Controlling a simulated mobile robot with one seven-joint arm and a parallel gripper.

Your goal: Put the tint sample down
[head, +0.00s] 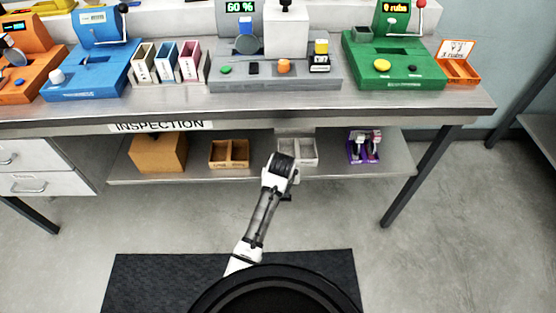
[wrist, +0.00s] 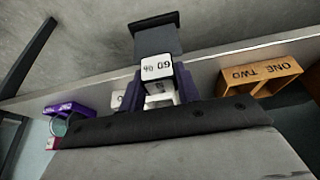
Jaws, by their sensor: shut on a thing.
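The tint sample shows in the wrist view as a white block marked 60 % (wrist: 157,67) with a dark plate (wrist: 154,33) attached. My gripper (wrist: 158,88) is shut on it, with dark purplish fingers on either side. In the head view my gripper (head: 282,165) is at the lower shelf, in front of a grey two-compartment tray (head: 309,149). My arm hides part of that tray. The sample is hidden in the head view, and I cannot tell whether it touches the tray or shelf.
The lower shelf (head: 205,177) also holds a brown box (head: 158,153), a brown tray marked ONE TWO (head: 229,153) and a purple rack (head: 363,152). The bench (head: 330,100) above carries a grey station reading 60 % (head: 240,76) and a green station (head: 393,68).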

